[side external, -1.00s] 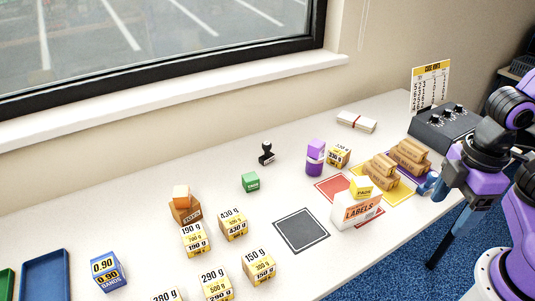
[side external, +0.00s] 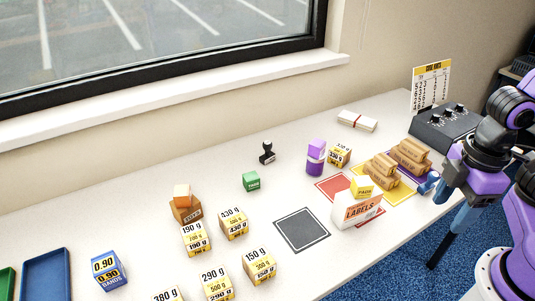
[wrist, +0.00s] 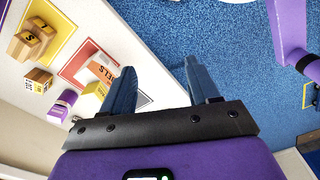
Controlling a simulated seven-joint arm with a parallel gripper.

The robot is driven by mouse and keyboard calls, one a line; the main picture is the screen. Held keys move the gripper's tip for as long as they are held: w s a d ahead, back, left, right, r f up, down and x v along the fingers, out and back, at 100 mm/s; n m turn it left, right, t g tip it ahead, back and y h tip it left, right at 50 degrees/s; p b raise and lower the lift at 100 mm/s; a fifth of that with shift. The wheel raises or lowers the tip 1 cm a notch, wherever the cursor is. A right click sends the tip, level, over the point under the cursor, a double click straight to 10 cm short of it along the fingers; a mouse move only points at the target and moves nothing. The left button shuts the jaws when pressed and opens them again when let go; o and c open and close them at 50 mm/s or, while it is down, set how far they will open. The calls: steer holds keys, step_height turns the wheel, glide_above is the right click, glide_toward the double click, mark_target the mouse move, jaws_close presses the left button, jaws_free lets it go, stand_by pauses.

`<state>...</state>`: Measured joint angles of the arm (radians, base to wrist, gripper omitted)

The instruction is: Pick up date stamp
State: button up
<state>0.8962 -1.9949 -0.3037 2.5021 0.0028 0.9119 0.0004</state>
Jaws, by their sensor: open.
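The date stamp seems to be the small black stamp (side external: 267,153) with a knob handle, standing upright near the back middle of the table in the side view. It does not show clearly in the wrist view. My gripper (wrist: 160,80) is open and empty in the wrist view, with its two dark blue fingers apart over the table edge and blue floor. In the side view my gripper (side external: 428,183) is at the table's right edge, well to the right of the stamp.
A green block (side external: 251,181) sits just left of and in front of the stamp. A purple cylinder (side external: 315,160) stands to its right. A LABELS box (side external: 352,212) and brown cartons (side external: 381,170) lie nearer my gripper. Several weight-marked blocks (side external: 234,224) fill the front left.

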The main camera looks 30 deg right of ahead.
steer(key=w+a+f+m+t+y, duration=0.2)
steer(key=w+a+m, duration=0.1)
steer(key=w+a, duration=0.6)
steer(key=w+a+f+m+t+y, duration=0.2)
steer(key=w+a+m+y, duration=0.1)
steer(key=w+a, duration=0.5)
steer(key=m+t+h, duration=0.8)
steer(key=m, duration=0.1)
glide_toward(269, 146)
steer(key=x, duration=0.6)
steer(key=shift+w+d+r, duration=0.1)
steer(key=shift+w+r, duration=0.05)
steer(key=shift+x, duration=2.65)
